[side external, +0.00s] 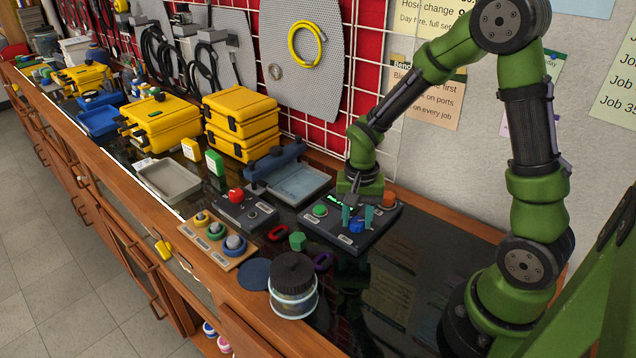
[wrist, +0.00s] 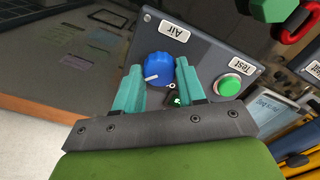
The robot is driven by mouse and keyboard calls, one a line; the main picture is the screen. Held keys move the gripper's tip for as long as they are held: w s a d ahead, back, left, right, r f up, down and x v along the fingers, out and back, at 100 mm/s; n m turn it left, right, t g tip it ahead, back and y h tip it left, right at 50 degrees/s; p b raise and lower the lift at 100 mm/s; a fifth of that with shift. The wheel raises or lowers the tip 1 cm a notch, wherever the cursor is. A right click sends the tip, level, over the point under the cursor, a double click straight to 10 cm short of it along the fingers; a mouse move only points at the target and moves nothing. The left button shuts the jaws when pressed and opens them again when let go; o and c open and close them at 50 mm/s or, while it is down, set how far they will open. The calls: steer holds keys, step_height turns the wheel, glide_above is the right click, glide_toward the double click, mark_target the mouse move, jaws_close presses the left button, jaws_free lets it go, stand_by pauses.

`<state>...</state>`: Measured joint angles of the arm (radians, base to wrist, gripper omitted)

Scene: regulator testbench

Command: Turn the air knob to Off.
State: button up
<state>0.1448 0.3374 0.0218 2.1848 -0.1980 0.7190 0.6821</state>
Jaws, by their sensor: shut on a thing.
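The air knob (wrist: 157,65) is a round blue dial with a white pointer line, on a dark control panel (wrist: 212,60). In the wrist view its pointer runs toward the lower left, and the Air label (wrist: 175,28) appears upside down above it. A small white mark shows just below right of the knob. My gripper (wrist: 158,70) has its two teal fingers on either side of the knob, shut on it. In the side view the blue knob (side external: 356,227) sits between the fingertips at the panel's front.
The panel also carries a green Test button (wrist: 229,86) and an orange button (side external: 389,198). A red-knobbed box (side external: 236,197) stands to the left.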

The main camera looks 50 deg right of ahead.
mark_target(356, 221)
steer(key=shift+n, duration=0.4)
steer(key=n, duration=0.3)
steer(key=shift+n, duration=0.4)
steer(key=n, duration=1.3)
steer(key=shift+a, duration=0.1)
steer(key=shift+n, duration=0.3)
steer(key=o, duration=1.1)
steer(key=shift+c, duration=0.2)
step_height(356, 221, up, 17)
